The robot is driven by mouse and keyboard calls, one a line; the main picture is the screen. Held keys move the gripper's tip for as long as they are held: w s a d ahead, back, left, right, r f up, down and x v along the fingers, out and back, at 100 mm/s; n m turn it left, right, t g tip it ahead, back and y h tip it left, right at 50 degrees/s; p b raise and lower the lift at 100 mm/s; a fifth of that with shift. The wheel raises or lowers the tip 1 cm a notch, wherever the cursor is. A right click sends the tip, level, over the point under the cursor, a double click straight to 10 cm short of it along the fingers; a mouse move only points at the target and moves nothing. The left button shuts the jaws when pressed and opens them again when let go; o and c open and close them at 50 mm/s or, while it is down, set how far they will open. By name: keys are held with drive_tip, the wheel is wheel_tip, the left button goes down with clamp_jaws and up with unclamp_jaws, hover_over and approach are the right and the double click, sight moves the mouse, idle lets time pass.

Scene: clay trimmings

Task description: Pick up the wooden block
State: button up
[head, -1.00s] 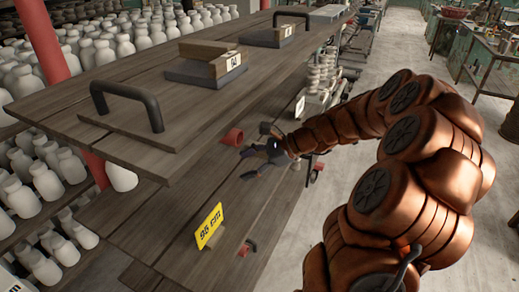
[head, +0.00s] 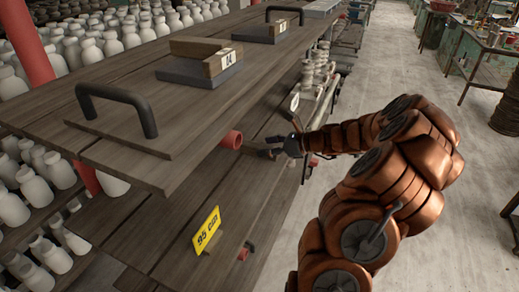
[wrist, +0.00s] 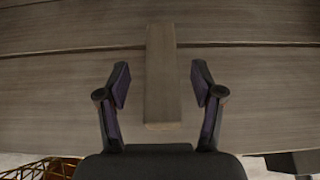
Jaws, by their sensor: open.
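A long, plain wooden block (wrist: 161,105) lies on the grey-brown plank surface (wrist: 65,95) in the wrist view, its near end facing me. My gripper (wrist: 161,75) is open, with one dark finger on each side of the block and a visible gap on both sides. The fingers appear not to touch it. In the head view my gripper (head: 276,146) is at the right edge of the lower shelf, just right of a red ring or tube; the block is small and largely hidden there.
The upper shelf (head: 125,75) overhangs at the left, with a black handle (head: 118,105) and a stacked block marked 14 (head: 222,63). A yellow "95 cm" sign (head: 207,229) stands on the lower shelf, near a small red-and-black item (head: 246,250). Open floor lies to the right.

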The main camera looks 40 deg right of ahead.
sight(263, 146)
drive_tip(key=shift+x, duration=1.55)
drive_tip(key=shift+d, duration=0.15)
drive_tip(key=shift+c, duration=0.4)
clamp_jaws()
drive_tip(key=shift+r, duration=0.45)
drive_tip(key=r, duration=0.3)
drive_tip(key=shift+s+d, duration=0.1)
drive_tip(key=shift+s, duration=0.25)
drive_tip(key=s+d+r+b, duration=0.1)
drive_tip(key=s+d+b, duration=0.1)
drive_tip(key=s, duration=1.2)
drive_tip(key=shift+s+d, duration=0.25)
